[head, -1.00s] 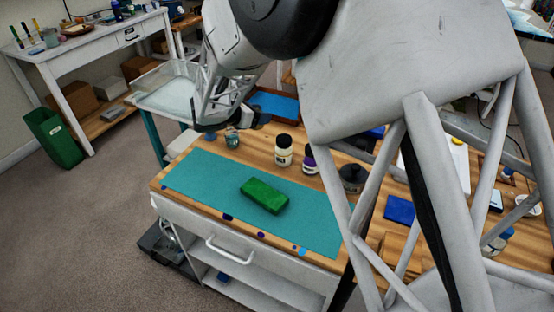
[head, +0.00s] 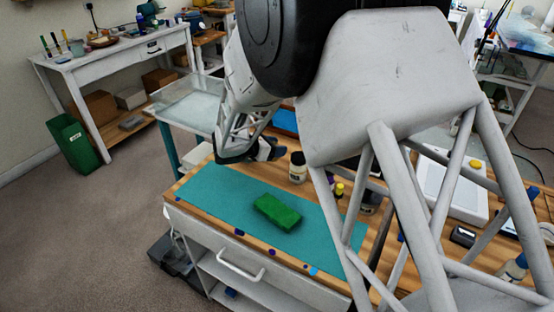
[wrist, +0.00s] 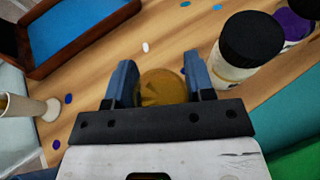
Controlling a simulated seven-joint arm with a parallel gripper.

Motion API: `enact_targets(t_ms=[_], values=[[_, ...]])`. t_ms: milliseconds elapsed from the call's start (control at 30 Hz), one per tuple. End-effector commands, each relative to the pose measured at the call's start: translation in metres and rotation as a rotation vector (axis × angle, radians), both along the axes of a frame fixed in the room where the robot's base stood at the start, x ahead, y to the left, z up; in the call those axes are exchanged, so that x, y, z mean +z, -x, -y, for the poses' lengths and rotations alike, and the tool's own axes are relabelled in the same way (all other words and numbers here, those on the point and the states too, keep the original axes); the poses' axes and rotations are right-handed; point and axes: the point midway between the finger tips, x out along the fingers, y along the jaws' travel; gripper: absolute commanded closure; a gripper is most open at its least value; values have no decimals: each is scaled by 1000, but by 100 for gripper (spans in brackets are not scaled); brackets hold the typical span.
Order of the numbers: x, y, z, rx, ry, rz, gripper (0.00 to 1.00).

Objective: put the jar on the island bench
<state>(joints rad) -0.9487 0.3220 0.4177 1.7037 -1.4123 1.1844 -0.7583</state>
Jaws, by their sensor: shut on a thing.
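A round amber-topped jar (wrist: 163,90) sits between the two blue fingers of my gripper (wrist: 160,78) in the wrist view. The fingers are shut on it from both sides. In the head view my gripper (head: 266,151) is over the back left part of the island bench (head: 205,238), which has a wooden top and a white drawer front. The jar is hidden behind the gripper there. I cannot tell whether its base touches the wood.
A teal mat (head: 222,190) with a green block (head: 277,212) covers the bench front. A black-lidded jar (head: 298,167) stands just right of the gripper; it also shows in the wrist view (wrist: 245,50). A blue-lined wooden tray (wrist: 75,35) lies behind. Bare wood shows between them.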

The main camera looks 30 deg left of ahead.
Motion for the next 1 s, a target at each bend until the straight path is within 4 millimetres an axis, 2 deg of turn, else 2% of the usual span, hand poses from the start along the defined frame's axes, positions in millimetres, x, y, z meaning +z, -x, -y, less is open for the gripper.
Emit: enact_targets(t_ms=[133,533,833,1000], values=[[-10,0,0,0,-1,0,75],[-14,0,0,0,0,0,75],[-43,0,0,-1,1,-1,75],[-49,0,0,0,-1,0,75]])
